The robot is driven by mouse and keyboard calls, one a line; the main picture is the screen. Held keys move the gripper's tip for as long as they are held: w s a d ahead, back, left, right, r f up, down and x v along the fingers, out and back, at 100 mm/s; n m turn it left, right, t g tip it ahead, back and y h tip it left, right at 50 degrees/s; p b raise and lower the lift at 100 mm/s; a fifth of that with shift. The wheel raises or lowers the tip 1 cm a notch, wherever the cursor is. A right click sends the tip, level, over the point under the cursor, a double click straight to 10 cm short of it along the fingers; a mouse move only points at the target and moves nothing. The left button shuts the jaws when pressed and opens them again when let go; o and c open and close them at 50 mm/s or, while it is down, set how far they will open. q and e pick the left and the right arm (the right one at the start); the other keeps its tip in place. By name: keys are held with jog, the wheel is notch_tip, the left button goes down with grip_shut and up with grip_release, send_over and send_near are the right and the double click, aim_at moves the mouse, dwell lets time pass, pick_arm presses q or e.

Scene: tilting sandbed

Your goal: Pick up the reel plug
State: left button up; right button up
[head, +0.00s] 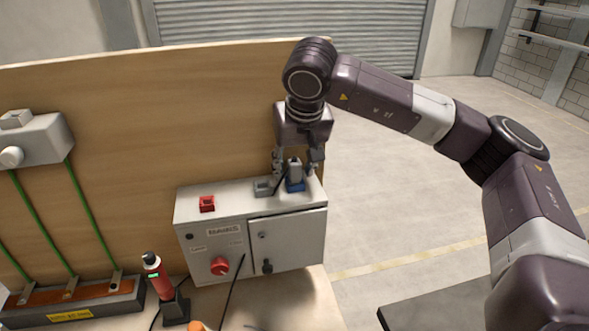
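A grey plug (295,167) stands upright in or on a blue socket (296,185) at the back right of the control box top. I take it for the reel plug. A thin black cable shows beside it. My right gripper (297,161) points down over it from above. Its dark fingers stand apart, one on each side of the plug, with small gaps that look clear. The gripper's body hides the plug's upper end. My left gripper is not in view.
The grey control box (212,241) has a red switch, a red block (207,204) and a grey socket (263,188) on top. A wooden panel (170,115) rises behind. A red-and-black handheld tool (158,275) stands in front left. Open floor lies right.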

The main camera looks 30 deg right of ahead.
grip_shut()
jog(key=shift+r, duration=0.15)
